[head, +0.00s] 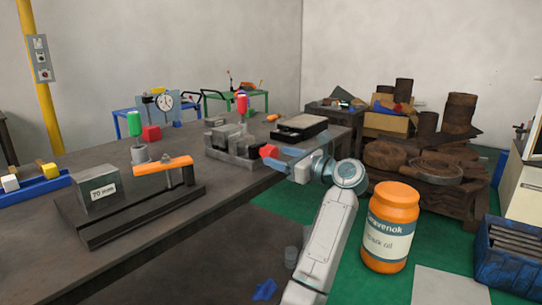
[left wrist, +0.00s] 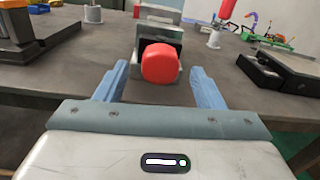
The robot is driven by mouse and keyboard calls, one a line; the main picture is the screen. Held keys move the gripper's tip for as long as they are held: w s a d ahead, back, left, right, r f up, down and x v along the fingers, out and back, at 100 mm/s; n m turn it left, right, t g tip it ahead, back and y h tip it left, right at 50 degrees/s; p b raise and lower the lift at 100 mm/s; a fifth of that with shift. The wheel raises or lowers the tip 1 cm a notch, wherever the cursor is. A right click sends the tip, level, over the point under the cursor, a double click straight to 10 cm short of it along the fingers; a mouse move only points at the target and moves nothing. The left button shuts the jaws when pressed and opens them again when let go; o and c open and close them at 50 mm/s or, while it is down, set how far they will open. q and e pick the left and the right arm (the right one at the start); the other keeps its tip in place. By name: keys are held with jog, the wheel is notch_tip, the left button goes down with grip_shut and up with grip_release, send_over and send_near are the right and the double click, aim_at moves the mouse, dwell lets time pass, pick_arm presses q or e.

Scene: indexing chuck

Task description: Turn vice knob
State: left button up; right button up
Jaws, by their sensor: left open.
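The vice (head: 236,152) is a grey metal block with raised jaws near the table's right edge. Its red knob (head: 268,151) faces me on the near right end. In the left wrist view the knob (left wrist: 160,64) is a rounded red block in front of the grey vice (left wrist: 159,30). My left gripper (head: 272,160) is open at the knob. In the left wrist view the blue fingers of the gripper (left wrist: 157,75) stand on either side of the knob, with gaps on both sides. I cannot tell how deep the knob sits between them. My right gripper is not in view.
A steel fixture with an orange bar (head: 163,165) stands on the dark table (head: 190,223) at the near left. A black-based grey tray (head: 300,126) lies right of the vice. A red-topped post (head: 242,106) stands behind it. An orange jar (head: 390,228) is at right.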

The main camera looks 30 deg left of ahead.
aim_at(275, 154)
pick_arm(q)
jog(key=a, duration=0.4)
jog(key=shift+w, duration=0.25)
jog(key=c, duration=1)
